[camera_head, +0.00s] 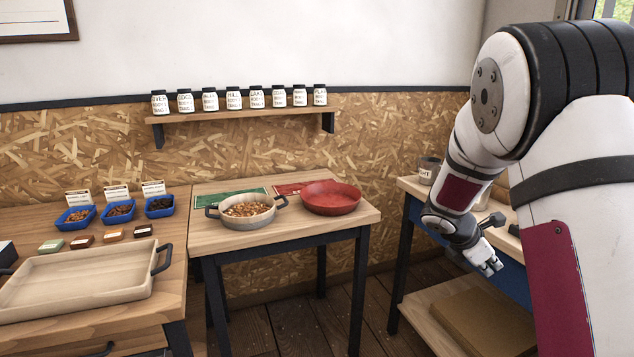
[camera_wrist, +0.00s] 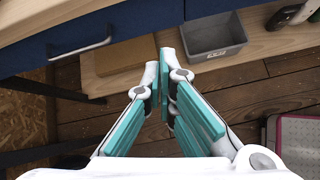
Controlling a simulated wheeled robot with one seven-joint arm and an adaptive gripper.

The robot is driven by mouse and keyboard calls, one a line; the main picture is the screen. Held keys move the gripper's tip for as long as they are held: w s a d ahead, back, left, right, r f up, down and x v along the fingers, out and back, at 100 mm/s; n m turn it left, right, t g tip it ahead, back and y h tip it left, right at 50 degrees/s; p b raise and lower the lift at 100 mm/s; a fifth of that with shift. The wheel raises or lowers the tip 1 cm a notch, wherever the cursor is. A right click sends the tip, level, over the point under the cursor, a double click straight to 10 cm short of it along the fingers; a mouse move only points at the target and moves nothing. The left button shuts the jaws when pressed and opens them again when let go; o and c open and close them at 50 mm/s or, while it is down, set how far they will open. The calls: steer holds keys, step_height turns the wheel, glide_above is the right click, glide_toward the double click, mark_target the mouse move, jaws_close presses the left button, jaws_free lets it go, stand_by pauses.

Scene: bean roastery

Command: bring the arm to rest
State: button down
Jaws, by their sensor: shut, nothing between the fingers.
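My gripper (camera_head: 490,265) hangs at the end of my folded arm, on the right side of the head view. It is in front of the right-hand table (camera_head: 412,206) and below the level of its top. In the wrist view my gripper (camera_wrist: 163,92) has its two teal-padded fingers together at the tips, with nothing between them. It points down over the wooden floor and the table's lower shelf and touches nothing that I can see.
A small table (camera_head: 360,216) holds a pot of beans (camera_head: 247,224) and a red pan (camera_head: 331,198). A left table carries a wooden tray (camera_head: 75,285) and blue sample trays. A grey bin (camera_wrist: 213,40) stands on the lower shelf. Floor between the tables (camera_head: 355,290) is clear.

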steer(key=s+a+r+m+y, duration=0.1)
steer(key=s+a+r+m, duration=0.3)
steer(key=s+r+m, duration=0.35)
steer(key=s+a+r+m+y, duration=0.2)
steer(key=s+a+m+y, duration=0.3)
steer(key=s, duration=0.6)
steer(key=s+a+r+m+g, duration=0.1)
steer(key=s+a+m, duration=0.1)
steer(key=s+a, duration=0.75)
steer(key=s+a+r+m+y, duration=0.2)
steer(key=s+a+m+y, duration=0.15)
steer(key=s, duration=0.85)
step_height(320, 180, up, 16)
steer(key=t+p, duration=0.2)
steer(key=p, duration=1.2)
steer(key=shift+a+f+t+h+p, duration=0.25)
steer(key=shift+a+t+h+p, duration=0.05)
steer(key=shift+t+h+p, duration=0.15)
